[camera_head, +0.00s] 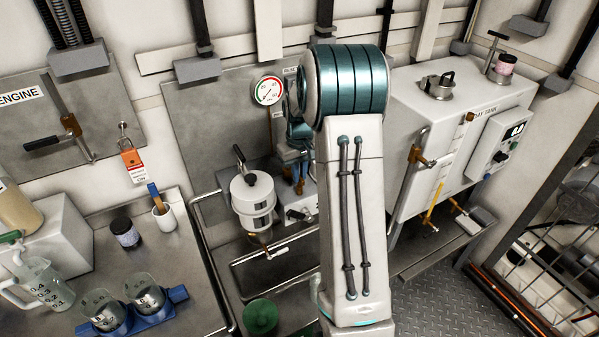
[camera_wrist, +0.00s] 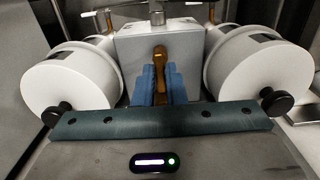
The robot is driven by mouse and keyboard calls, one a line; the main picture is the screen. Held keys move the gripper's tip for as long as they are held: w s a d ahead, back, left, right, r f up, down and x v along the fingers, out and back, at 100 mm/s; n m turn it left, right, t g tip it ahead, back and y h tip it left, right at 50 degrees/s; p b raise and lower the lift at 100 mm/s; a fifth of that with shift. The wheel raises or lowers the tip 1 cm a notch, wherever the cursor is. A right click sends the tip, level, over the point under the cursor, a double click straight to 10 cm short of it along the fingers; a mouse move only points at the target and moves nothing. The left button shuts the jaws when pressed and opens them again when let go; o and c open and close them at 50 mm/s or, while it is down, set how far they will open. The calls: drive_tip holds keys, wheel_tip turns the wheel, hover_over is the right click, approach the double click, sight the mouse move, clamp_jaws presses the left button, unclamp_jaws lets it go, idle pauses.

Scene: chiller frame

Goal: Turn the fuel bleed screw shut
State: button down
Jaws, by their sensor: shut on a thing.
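The fuel bleed screw appears to be the brass piece (camera_wrist: 160,60) on the front of a pale block (camera_wrist: 130,50) in the wrist view. My gripper (camera_wrist: 159,88) has its two blue fingers shut on this brass piece, one on each side. In the head view my gripper (camera_head: 299,178) reaches down behind my arm, beside a white filter canister (camera_head: 253,203). The screw itself is largely hidden there by the fingers. How far the screw is turned cannot be told.
White cylinders with black knobs flank the block closely, at left (camera_wrist: 70,85) and right (camera_wrist: 258,75). A pressure gauge (camera_head: 269,91) is on the panel behind. A day tank (camera_head: 450,120) stands to the right. A bench with measuring jugs (camera_head: 45,283) is at left.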

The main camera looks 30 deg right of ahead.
drive_tip(key=m+b, duration=0.1)
drive_tip(key=m, duration=1)
drive_tip(key=shift+b, duration=0.35)
drive_tip(key=m, duration=0.4)
drive_tip(key=shift+r, duration=0.1)
drive_tip(key=shift+m+p, duration=0.45)
drive_tip(key=shift+m, duration=1.05)
drive_tip(key=c, duration=1.5)
unclamp_jaws()
